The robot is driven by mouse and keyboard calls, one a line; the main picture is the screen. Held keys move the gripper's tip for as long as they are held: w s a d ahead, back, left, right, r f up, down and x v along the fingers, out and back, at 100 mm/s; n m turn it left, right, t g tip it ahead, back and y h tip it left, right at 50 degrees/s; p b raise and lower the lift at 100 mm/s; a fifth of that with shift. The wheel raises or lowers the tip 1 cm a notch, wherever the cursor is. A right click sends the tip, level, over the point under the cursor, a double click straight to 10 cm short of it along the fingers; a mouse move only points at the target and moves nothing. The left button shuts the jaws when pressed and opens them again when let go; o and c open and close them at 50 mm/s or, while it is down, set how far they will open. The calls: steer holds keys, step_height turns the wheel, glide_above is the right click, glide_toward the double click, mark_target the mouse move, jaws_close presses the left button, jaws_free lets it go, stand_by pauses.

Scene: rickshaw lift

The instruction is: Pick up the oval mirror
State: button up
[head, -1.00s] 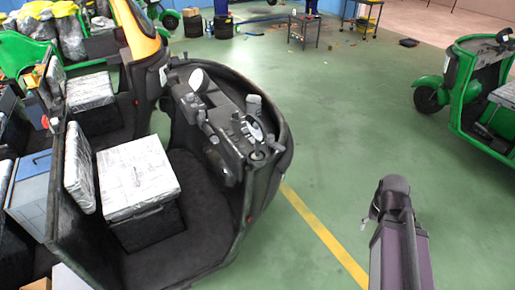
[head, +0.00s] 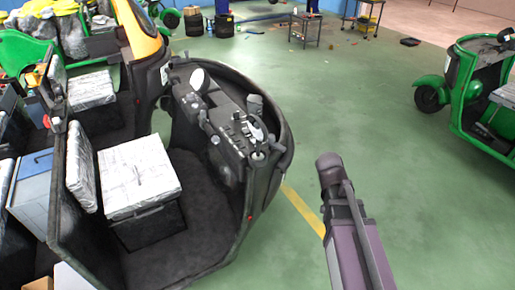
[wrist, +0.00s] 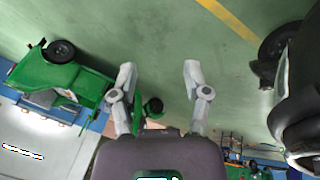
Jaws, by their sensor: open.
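A pale oval mirror (head: 200,79) is mounted at the left end of the dashboard of the open black rickshaw (head: 284,150) in the head view. Its face looks light grey. The dark arm (head: 345,220) is mine and stands at the lower right of the head view, to the right of the rickshaw and apart from it. My gripper's fingers cannot be made out there. In the wrist view my gripper (wrist: 158,75) is open, with nothing between its fingers. The black rickshaw's side (wrist: 302,85) shows at the right edge of the wrist view. I cannot pick out the mirror there.
A silver-wrapped seat (head: 140,172) sits inside the rickshaw. A green rickshaw (head: 470,90) stands at the far right. A small metal trolley (head: 304,30) and tyres (head: 223,25) are at the back. The green floor with its yellow line (head: 303,210) is clear in the middle.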

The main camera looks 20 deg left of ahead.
steer(key=w+a+r+t+h, duration=0.1)
steer(key=w+a+r+t, duration=0.15)
steer(key=a, duration=0.65)
steer(key=m+t+p, duration=0.1)
steer(key=m+t, duration=0.1)
steer(key=t, duration=0.6)
glide_toward(257, 143)
steer(key=s+r, duration=0.2)
steer(key=s, duration=0.1)
steer(key=shift+a+f+y, duration=0.2)
steer(key=shift+a+y, duration=0.1)
steer(key=shift+y, duration=0.1)
steer(key=shift+w+f, duration=0.1)
steer(key=shift+w, duration=0.05)
steer(key=shift+b+x, duration=1.45)
steer(key=shift+x, duration=2.75)
